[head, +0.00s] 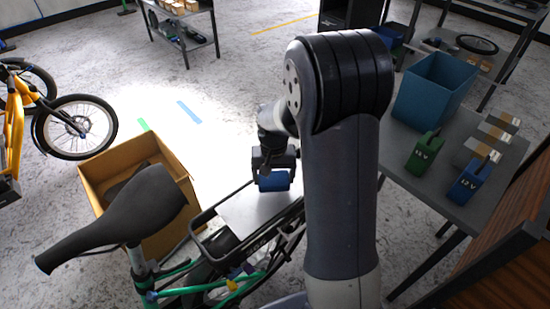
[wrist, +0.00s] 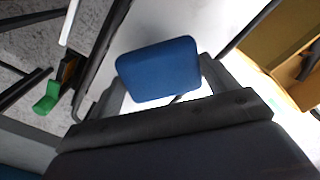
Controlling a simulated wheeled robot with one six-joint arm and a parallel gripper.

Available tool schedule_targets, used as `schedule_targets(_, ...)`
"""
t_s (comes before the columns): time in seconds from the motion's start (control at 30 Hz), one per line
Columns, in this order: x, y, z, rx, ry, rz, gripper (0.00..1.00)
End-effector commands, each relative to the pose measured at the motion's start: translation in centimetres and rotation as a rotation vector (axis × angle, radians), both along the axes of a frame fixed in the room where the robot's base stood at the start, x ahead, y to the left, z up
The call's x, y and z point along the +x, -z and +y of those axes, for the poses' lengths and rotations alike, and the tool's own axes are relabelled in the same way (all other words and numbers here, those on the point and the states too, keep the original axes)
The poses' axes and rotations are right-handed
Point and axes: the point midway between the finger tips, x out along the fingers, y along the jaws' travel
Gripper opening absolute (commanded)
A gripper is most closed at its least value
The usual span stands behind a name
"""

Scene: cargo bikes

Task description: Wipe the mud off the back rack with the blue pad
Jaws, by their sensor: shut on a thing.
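The blue pad (head: 274,181) is in my gripper (head: 274,172), over the far right part of the back rack's pale plate. In the wrist view the blue pad (wrist: 160,70) sits between the two fingers of my gripper (wrist: 160,82). The back rack (head: 240,212) of the green bike has a pale flat top and a black tube frame. I see no clear mud on the bare part of the plate. Whether the pad touches the plate I cannot tell. My arm hides the right end of the rack.
A black saddle (head: 135,212) stands left of the rack. An open cardboard box (head: 165,225) is on the floor behind it. At right, a grey table (head: 458,200) holds a blue bin (head: 433,92), a green battery (head: 425,153) and a blue battery (head: 471,182).

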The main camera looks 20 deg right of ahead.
Motion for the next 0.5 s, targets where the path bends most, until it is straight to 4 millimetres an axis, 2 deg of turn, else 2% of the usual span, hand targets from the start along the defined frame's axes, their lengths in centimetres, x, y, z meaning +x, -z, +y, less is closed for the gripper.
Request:
schedule_targets(0.03, 0.0, -0.9, 0.0, 0.000, 0.000, 0.000, 0.60)
schedule_targets(0.5, -0.1, -4.9, -0.2, 0.000, -0.001, -0.001, 0.60)
